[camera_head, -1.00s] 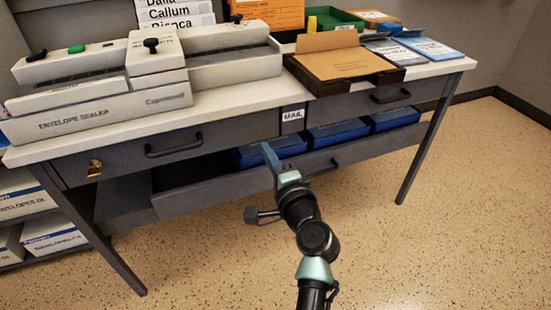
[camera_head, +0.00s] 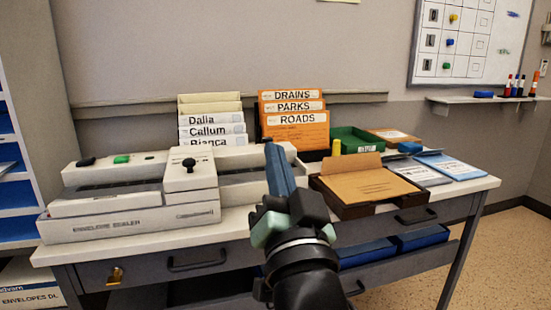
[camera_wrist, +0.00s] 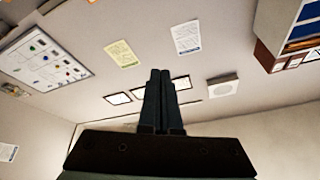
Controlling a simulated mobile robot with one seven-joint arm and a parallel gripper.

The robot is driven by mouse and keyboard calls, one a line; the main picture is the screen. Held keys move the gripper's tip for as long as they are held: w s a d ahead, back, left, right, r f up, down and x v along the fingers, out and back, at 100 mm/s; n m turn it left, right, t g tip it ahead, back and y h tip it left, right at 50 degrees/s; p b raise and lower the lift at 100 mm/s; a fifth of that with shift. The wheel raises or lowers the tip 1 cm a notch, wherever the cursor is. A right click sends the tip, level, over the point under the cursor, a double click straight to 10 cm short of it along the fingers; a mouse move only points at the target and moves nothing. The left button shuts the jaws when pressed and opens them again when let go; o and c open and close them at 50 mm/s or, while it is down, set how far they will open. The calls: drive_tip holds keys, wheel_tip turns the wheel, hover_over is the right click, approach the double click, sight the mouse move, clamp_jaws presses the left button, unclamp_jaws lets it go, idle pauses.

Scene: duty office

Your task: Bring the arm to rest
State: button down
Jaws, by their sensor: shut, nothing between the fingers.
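My gripper (camera_head: 278,165) is raised in front of the desk (camera_head: 150,241), its blue fingers pointing up and together. In the head view it overlaps the right end of the envelope sealer (camera_head: 125,192) and stands left of the brown tray with a card folder; I cannot tell its exact distance from them. In the wrist view my gripper (camera_wrist: 160,95) is shut and empty, with the ceiling and upper walls behind it. My arm rises from the bottom of the head view and hides part of the desk's front edge.
The brown tray (camera_head: 345,212) stands right of my gripper. Orange folders (camera_head: 296,130) and name cards (camera_head: 211,128) stand behind. A green tray (camera_head: 358,136) and blue booklets (camera_head: 450,167) lie at the right. Blue bins (camera_head: 368,253) sit below the desktop. Open floor (camera_head: 510,255) shows at the right.

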drive_tip(key=s+r+n+t+h+p, duration=0.2)
drive_tip(key=s+r+n+t+h, duration=0.3)
drive_tip(key=s+r, duration=1.2)
wheel_tip(320, 180, up, 37)
drive_tip(key=w+m+y+p, duration=0.1)
drive_tip(key=w+p, duration=0.1)
drive_tip(key=p, duration=3.3)
drive_tip(key=shift+a+f+p, duration=0.15)
drive_tip(key=shift+f+p, duration=0.05)
drive_tip(key=shift+p, duration=0.2)
drive_tip(key=shift+f, duration=0.1)
